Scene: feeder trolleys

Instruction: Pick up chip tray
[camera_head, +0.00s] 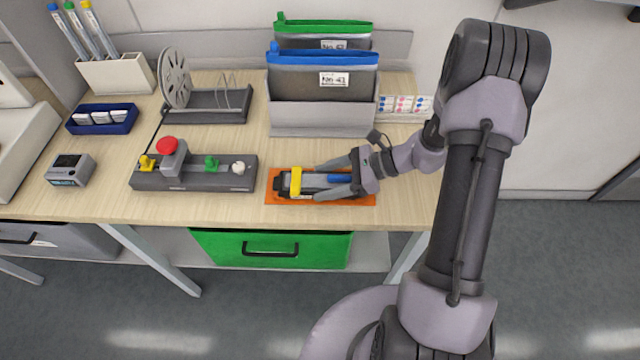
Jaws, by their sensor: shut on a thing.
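A long dark tray with a yellow band (283,184), which I take to be the chip tray, lies over an orange mat (290,201) near the front edge of the bench. My gripper (317,182) reaches in from the right. Its two grey fingers lie along the tray's long sides and are shut on it. A blue part shows between the fingers, close to the palm. The tray's right end is partly hidden by my gripper. I cannot tell whether the tray touches the mat or is slightly raised.
A grey control box (195,175) with a red button stands left of the mat. Behind are a grey bin (318,118) with blue and green pouches, and a reel stand (205,108). A blue box (102,118) and small meter (69,169) sit left. A green drawer (270,249) is below.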

